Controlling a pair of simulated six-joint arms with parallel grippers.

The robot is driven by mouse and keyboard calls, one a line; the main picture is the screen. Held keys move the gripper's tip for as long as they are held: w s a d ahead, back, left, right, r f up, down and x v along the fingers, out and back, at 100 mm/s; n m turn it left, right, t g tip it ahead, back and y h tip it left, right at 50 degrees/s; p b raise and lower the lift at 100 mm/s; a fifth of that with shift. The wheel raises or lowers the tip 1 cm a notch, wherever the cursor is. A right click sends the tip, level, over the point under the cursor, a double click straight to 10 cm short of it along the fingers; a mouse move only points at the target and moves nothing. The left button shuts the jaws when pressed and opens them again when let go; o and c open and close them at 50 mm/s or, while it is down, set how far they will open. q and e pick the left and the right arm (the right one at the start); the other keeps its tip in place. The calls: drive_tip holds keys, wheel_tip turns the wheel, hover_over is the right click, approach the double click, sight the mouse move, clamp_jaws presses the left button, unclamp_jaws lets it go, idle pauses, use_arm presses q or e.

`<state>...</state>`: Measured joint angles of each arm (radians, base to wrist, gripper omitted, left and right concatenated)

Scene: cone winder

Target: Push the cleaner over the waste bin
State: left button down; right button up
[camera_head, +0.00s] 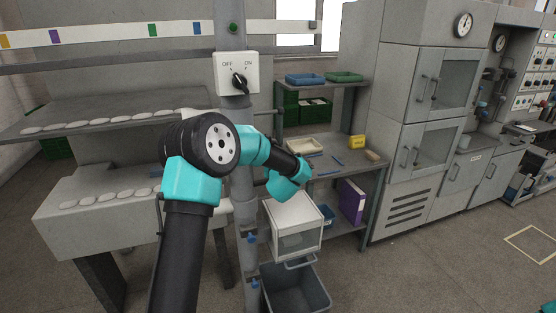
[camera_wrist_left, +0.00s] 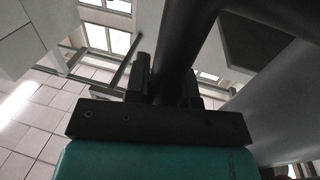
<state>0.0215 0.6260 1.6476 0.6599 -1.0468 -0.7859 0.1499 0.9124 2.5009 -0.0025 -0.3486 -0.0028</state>
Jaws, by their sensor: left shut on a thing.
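A pale box with a see-through front (camera_head: 293,222), which looks like the cleaner, is beside the grey post, just below my left wrist. A grey open-topped bin (camera_head: 323,294), which looks like the waste bin, stands low beneath it; the box covers part of its opening. My left arm reaches in from the bottom, and its fingers are hidden in the head view. In the left wrist view my left gripper (camera_wrist_left: 168,88) is shut on a dark round bar (camera_wrist_left: 185,42). I cannot tell what the bar belongs to.
The grey post (camera_head: 243,205) with an OFF/ON switch box (camera_head: 236,73) stands close to my forearm. Shelves with white discs (camera_head: 90,123) are at left. A bench (camera_head: 350,172) with trays and a purple binder (camera_head: 351,201) is behind.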

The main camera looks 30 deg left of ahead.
use_arm(q)
drive_tip(key=shift+w+d, duration=0.1)
drive_tip(key=shift+d, duration=0.05)
drive_tip(key=c, duration=1)
unclamp_jaws()
drive_tip(key=shift+w+d, duration=0.15)
drive_tip(key=shift+o, duration=0.2)
drive_tip(key=shift+s+d, duration=0.15)
drive_tip(key=shift+s, duration=0.35)
drive_tip(key=v, duration=1.6)
drive_tip(key=shift+s, duration=0.25)
drive_tip(key=shift+d, duration=0.1)
